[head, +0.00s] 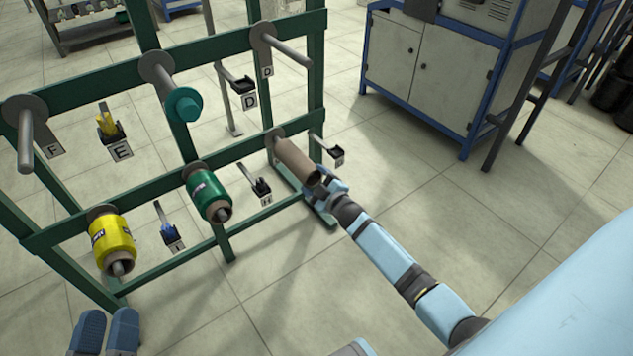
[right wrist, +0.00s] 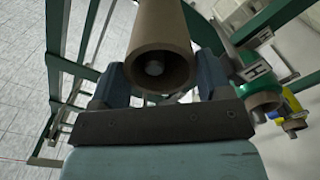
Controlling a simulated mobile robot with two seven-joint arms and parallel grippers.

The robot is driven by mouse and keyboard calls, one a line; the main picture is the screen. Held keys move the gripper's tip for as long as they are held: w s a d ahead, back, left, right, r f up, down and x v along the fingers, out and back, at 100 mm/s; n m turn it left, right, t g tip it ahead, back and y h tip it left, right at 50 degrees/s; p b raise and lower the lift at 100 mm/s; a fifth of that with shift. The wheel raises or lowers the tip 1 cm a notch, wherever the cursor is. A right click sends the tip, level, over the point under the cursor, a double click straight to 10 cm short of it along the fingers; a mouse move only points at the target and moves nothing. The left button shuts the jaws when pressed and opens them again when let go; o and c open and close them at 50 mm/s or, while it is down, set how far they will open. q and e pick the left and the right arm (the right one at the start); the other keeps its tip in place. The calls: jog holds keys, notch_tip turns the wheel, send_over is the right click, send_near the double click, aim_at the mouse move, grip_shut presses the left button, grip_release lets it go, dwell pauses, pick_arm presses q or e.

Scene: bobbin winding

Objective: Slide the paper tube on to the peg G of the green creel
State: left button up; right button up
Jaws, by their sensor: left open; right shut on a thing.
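The brown paper tube (head: 297,161) is around the lower right peg of the green creel (head: 150,215), its far end close to the round disc (head: 274,137) at that peg's base. My right gripper (head: 322,183) is shut on the tube's near end, one finger on each side. The small label (head: 338,157) right of this peg is too small to read surely. My left gripper (head: 106,332) is open and empty at the bottom left.
A yellow bobbin (head: 110,244) and a green bobbin (head: 208,194) sit on lower pegs to the left. A teal piece (head: 184,104) is on an upper peg; other upper pegs are bare. A grey cabinet (head: 420,65) stands behind.

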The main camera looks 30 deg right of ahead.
jog(key=shift+w+a+b, duration=0.15)
jog(key=shift+w+b, duration=0.4)
jog(key=shift+w, duration=1.25)
jog(key=shift+f, duration=0.25)
jog(key=o, duration=1.1)
